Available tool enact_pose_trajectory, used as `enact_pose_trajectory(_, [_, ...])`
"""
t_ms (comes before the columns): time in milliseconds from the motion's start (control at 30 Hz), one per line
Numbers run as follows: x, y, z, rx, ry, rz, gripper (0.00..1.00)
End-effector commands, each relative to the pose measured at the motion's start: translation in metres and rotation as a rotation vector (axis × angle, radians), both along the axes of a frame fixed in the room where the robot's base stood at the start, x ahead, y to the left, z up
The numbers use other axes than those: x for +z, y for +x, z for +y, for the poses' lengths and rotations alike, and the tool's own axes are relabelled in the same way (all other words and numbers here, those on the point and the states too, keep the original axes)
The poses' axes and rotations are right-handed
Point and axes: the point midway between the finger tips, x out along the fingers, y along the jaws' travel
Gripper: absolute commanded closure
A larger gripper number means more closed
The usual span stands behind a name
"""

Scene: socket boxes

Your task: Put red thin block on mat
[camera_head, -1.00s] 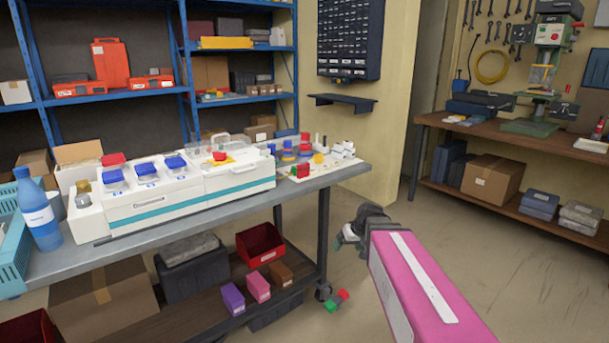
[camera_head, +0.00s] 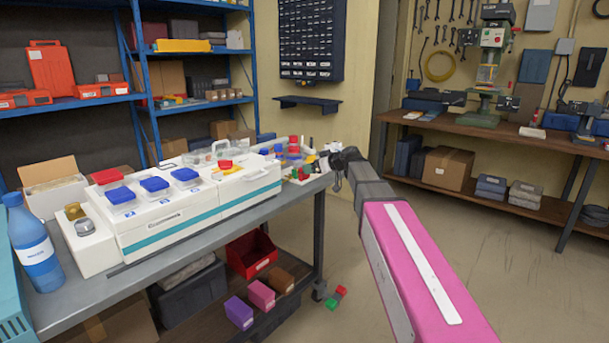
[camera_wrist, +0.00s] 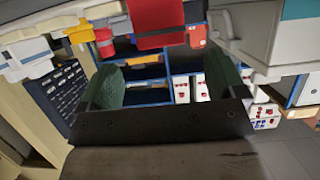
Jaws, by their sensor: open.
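My gripper (camera_head: 340,160) is at the right end of the workbench in the head view, beside small coloured pieces. In the wrist view my gripper (camera_wrist: 166,82) is open, its two green pads wide apart with nothing held between them. A small red piece (camera_head: 225,165) lies on top of the white case, and other red pieces are among the clutter near my gripper. I cannot tell which is the red thin block. A large red object (camera_wrist: 155,20) fills the top middle of the wrist view, only partly seen. I cannot make out the mat.
A long white case (camera_head: 165,223) and a blue bottle (camera_head: 35,245) stand on the grey workbench (camera_head: 185,250). A red bin (camera_head: 252,252) is on its lower shelf. A red block (camera_head: 341,291) and a green block (camera_head: 331,304) lie on the floor. Open floor lies to the right.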

Motion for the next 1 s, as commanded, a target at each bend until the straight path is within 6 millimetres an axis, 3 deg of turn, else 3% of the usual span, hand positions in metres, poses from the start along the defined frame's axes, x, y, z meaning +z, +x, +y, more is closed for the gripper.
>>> enact_pose_trajectory(633, [-0.028,0.042,0.053,0.001,-0.002,0.003,0.11])
enact_pose_trajectory(900, [-0.03,0.043,0.057,-0.001,0.0,0.003,0.11])
enact_pose_trajectory(933, [-0.03,0.043,0.057,-0.001,0.0,0.003,0.14])
enact_pose_trajectory(1000, [-0.03,0.043,0.057,-0.001,0.0,0.003,0.37])
